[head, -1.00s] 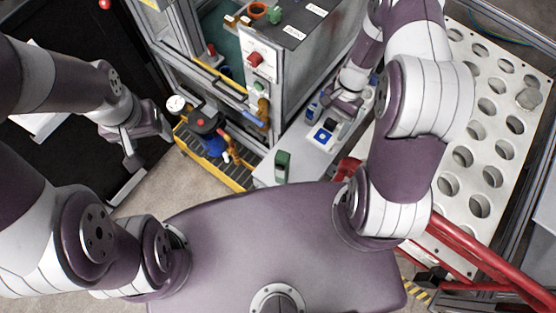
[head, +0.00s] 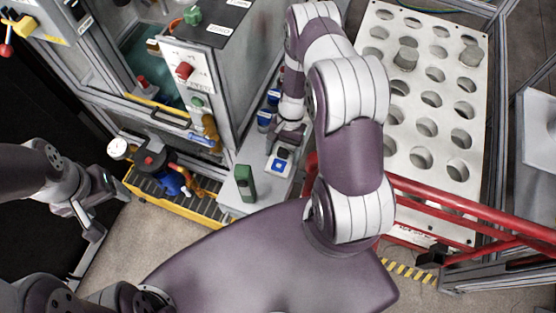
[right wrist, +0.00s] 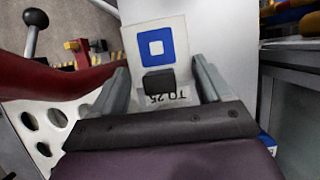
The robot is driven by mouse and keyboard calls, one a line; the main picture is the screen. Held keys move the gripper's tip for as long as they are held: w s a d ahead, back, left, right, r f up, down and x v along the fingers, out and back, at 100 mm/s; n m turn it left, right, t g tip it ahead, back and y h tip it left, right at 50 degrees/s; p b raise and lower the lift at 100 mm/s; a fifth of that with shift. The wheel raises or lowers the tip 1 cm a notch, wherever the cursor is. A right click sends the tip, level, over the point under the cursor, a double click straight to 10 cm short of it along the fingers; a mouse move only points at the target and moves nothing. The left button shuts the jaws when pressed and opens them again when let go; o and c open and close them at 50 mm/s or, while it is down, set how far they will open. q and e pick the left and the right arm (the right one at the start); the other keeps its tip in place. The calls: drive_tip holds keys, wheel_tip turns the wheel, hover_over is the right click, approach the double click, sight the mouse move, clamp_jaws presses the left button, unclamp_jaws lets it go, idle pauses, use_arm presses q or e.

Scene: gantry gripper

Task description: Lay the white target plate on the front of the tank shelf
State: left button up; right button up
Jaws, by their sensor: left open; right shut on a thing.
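The white target plate (head: 280,164) has a blue square ring on it. In the right wrist view the plate (right wrist: 178,30) also carries upside-down black lettering and a dark block. My right gripper (head: 288,142) is shut on it; the fingers (right wrist: 160,78) stand either side of the dark block. The plate is over or on the pale grey shelf (head: 226,199) along the tank cabinet; I cannot tell whether it touches. My left gripper (head: 94,212) is open and empty at the far left, away from the plate.
A green box (head: 245,183) stands on the shelf near the plate, with blue-capped bottles (head: 265,118) behind. A yellow bin (head: 205,208) of parts is to the left. A perforated white plate (head: 415,110) and red rails (head: 450,205) lie to the right.

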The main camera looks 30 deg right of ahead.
drive_tip(key=shift+s+a+f, duration=0.1)
drive_tip(key=shift+f, duration=1.7)
drive_tip(key=o, duration=1)
drive_tip(key=v, duration=1.2)
wheel_tip(320, 180, up, 16)
drive_tip(key=n+t+h, duration=0.3)
drive_tip(key=n, duration=0.4)
hover_over(282, 157)
drive_tip(key=a, duration=0.2)
drive_tip(key=s+r+n, duration=0.1)
drive_tip(key=s+a+r+n, duration=0.1)
drive_tip(key=s+a+r+n+t, duration=0.1)
drive_tip(key=s+r, duration=0.1)
drive_tip(key=shift+a, duration=0.25)
